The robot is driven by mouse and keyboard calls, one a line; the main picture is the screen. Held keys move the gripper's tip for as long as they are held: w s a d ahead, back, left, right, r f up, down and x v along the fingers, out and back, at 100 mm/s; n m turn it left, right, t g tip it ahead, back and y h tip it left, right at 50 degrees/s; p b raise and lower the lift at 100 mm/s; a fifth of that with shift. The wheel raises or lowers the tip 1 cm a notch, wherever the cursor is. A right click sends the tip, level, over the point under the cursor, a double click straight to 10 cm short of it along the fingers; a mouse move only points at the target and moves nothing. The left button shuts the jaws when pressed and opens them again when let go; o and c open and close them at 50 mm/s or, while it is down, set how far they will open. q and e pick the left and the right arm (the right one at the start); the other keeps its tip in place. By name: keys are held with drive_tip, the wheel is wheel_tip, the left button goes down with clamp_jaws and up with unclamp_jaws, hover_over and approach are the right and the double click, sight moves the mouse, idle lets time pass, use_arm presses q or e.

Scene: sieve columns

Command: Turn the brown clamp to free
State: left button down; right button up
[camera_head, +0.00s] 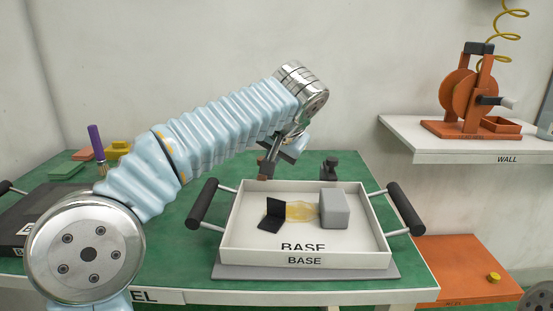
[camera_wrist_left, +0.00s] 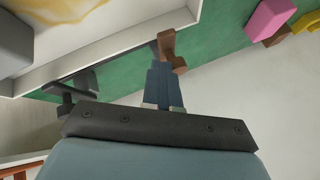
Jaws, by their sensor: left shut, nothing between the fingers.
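The brown clamp (camera_wrist_left: 168,48) stands at the outer side of the tray's rear wall in the left wrist view. In the head view only a small part of the brown clamp (camera_head: 263,177) shows behind the tray's back rim. My left gripper (camera_wrist_left: 166,72) is shut and empty, its fingertips right at the clamp; I cannot tell whether they touch. In the head view my left gripper (camera_head: 271,158) hangs above the back left of the tray. The white tray (camera_head: 306,247), marked BASE, lies on a grey plate. My right gripper is not in view.
A dark clamp (camera_head: 330,168) stands behind the tray further right. The tray holds a black angled piece (camera_head: 272,214), a yellow patch (camera_head: 301,211) and a grey block (camera_head: 334,208). Black handles (camera_head: 203,203) flank it. An orange reel (camera_head: 467,95) stands on the wall shelf.

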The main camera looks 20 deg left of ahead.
use_arm(q)
drive_tip(key=shift+s+a+m+t+h, duration=0.2)
drive_tip(key=shift+a+m+h, duration=0.2)
drive_tip(key=shift+m, duration=0.2)
drive_tip(key=shift+s+a+m+t+h, duration=0.2)
drive_tip(key=shift+a+m+h, duration=0.1)
drive_tip(key=shift+a+m, duration=0.25)
drive_tip(key=shift+s+a+m+h, duration=0.1)
drive_tip(key=shift+a+m+h, duration=0.4)
drive_tip(key=shift+m, duration=0.35)
drive_tip(key=a+m+h+p, duration=0.1)
drive_tip(key=m, duration=0.1)
drive_tip(key=a+m+h+p, duration=0.1)
drive_tip(key=shift+a+r+m+t, duration=0.15)
drive_tip(key=shift+a+m+t, duration=0.15)
drive_tip(key=shift+m, duration=0.1)
drive_tip(key=m+h, duration=0.1)
drive_tip(key=a+m+h+p, duration=0.1)
drive_tip(key=shift+w+a+m+p, duration=0.3)
drive_tip(key=shift+w, duration=0.05)
drive_tip(key=a+m+h, duration=0.1)
drive_tip(key=w+m+g+p, duration=0.1)
drive_tip(key=m, duration=0.1)
drive_tip(key=shift+a+h, duration=0.4)
drive_tip(key=shift+w+a+p, duration=0.5)
drive_tip(key=shift+w+p, duration=0.05)
drive_tip(key=shift+w+a, duration=0.1)
